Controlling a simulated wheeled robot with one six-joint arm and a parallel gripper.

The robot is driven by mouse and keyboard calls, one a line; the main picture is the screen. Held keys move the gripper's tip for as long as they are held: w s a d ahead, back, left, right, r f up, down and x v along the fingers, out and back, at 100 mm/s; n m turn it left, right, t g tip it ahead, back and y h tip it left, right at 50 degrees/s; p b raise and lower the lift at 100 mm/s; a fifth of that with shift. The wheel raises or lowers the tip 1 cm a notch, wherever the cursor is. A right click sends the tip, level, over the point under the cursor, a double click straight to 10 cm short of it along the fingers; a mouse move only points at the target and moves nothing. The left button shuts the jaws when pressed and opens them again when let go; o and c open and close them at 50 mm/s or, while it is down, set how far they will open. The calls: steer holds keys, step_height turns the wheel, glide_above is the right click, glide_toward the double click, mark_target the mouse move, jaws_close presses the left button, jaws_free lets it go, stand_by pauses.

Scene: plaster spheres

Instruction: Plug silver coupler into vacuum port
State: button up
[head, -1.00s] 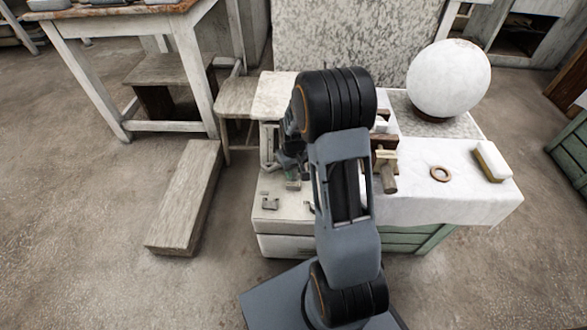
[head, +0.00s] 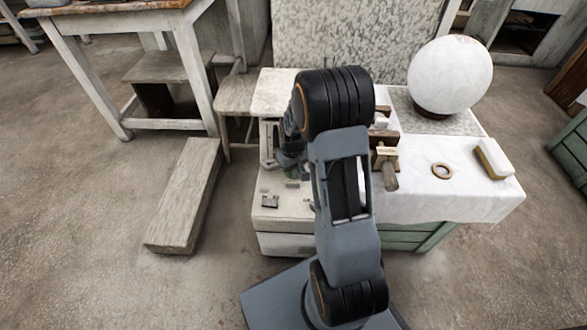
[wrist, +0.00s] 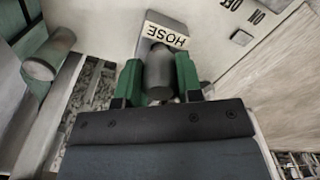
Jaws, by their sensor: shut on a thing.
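The silver coupler (wrist: 160,75) is a dull grey cylinder in the wrist view. My gripper (wrist: 159,84) is shut on it, with one green finger on each side. A grey block with a cream HOSE label (wrist: 166,36) shows just beyond the coupler's far end; I cannot tell whether they touch. In the head view my gripper (head: 289,160) is small and partly hidden by my arm, low over the left of the pale bench unit (head: 275,225). I cannot make out the vacuum port for certain in either view.
A grey cylinder (wrist: 50,54) stands at upper left in the wrist view. ON and OFF lettering (wrist: 243,10) marks the pale surface. A white sphere (head: 450,77), wooden ring (head: 442,171) and brush (head: 493,159) stand right.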

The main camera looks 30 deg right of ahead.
steer(key=shift+f+b, duration=0.45)
steer(key=shift+f, duration=0.3)
steer(key=o, duration=1)
steer(key=shift+r, duration=0.15)
steer(key=shift+r+p, duration=1.75)
steer(key=shift+r, duration=0.1)
steer(key=shift+r, duration=0.35)
steer(key=s+a+r+t+p, duration=0.1)
steer(key=s+a+r+p, duration=0.2)
steer(key=r+p, duration=0.7)
steer(key=s+a+r+t+p, duration=0.1)
steer(key=s+a+r+p, duration=0.2)
steer(key=r, duration=2)
steer(key=s+a+r+t+p, duration=0.1)
steer(key=s+a+r+p, duration=0.3)
steer(key=s+r+p, duration=0.6)
step_height(320, 180, up, 6)
steer(key=shift+r+m+t+p, duration=0.15)
steer(key=shift+m+t+p, duration=0.15)
steer(key=shift+p, duration=3.25)
